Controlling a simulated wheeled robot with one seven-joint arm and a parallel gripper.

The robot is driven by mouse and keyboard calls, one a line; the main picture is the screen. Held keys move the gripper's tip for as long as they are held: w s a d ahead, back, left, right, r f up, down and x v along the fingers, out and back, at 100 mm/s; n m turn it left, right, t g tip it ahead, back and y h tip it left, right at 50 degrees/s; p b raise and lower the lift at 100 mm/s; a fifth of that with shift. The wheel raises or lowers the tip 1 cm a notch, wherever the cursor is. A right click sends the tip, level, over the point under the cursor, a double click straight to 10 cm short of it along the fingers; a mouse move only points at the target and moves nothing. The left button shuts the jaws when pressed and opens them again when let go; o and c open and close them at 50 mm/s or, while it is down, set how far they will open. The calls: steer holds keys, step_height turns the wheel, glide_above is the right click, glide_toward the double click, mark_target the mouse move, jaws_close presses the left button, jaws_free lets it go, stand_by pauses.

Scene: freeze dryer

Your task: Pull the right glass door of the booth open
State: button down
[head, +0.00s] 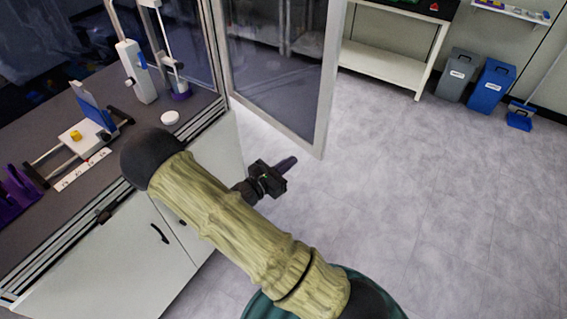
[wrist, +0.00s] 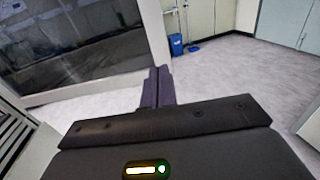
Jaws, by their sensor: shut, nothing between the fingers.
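The right glass door (head: 275,62) of the booth stands swung open, away from the booth front, with a pale frame around dark glass. It also shows in the wrist view (wrist: 75,50) at the upper left, its frame's lower corner near my fingers. My gripper (head: 288,164) is shut and empty, in the open space just below the door's lower free corner. I see no contact with the door, though the exact gap is hard to tell. No handle is clearly visible.
The booth's dark worktop (head: 130,125) holds lab devices and a white round lid (head: 169,118). White cabinets (head: 150,262) stand below it. A grey bin (head: 457,74) and a blue bin (head: 490,86) stand by the far wall. A white bench (head: 388,66) stands behind. The floor at right is clear.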

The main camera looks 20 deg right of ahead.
mark_target(319, 141)
steer(key=p+x, duration=0.2)
steer(key=x, duration=0.2)
steer(key=p+x, duration=0.1)
steer(key=x, duration=0.4)
steer(key=shift+r+p, duration=0.2)
steer(key=shift+p, duration=0.2)
steer(key=shift+w+d+f, duration=0.15)
steer(key=shift+w+d, duration=0.1)
steer(key=shift+d, duration=0.35)
